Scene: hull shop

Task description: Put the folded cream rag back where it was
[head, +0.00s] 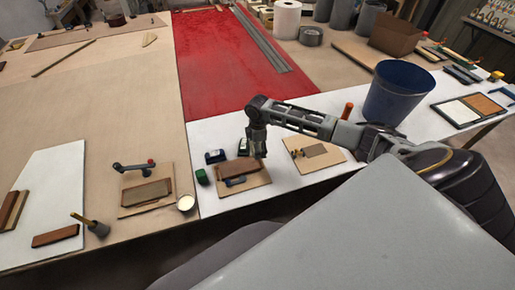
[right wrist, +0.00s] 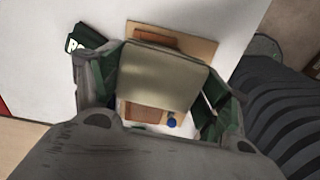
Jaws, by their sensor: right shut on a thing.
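My right gripper (head: 258,150) hangs over the white tabletop, close above a small tan board (head: 255,188) with a dark brown block (head: 235,168). In the right wrist view, a flat, pale cream-beige piece, which looks like the folded cream rag (right wrist: 163,75), spans the space between the green-padded fingers of this gripper (right wrist: 160,95). The gripper is shut on it. The rag covers part of the board below. I cannot make out the rag in the head view. My left gripper is not in view.
To the right lies another tan board (head: 330,158); a blue bin (head: 398,92) stands beyond it. To the left are a green block (head: 201,176), a round cream pot (head: 185,202) and a board (head: 130,203) with a brown block. A red panel (head: 225,65) lies behind.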

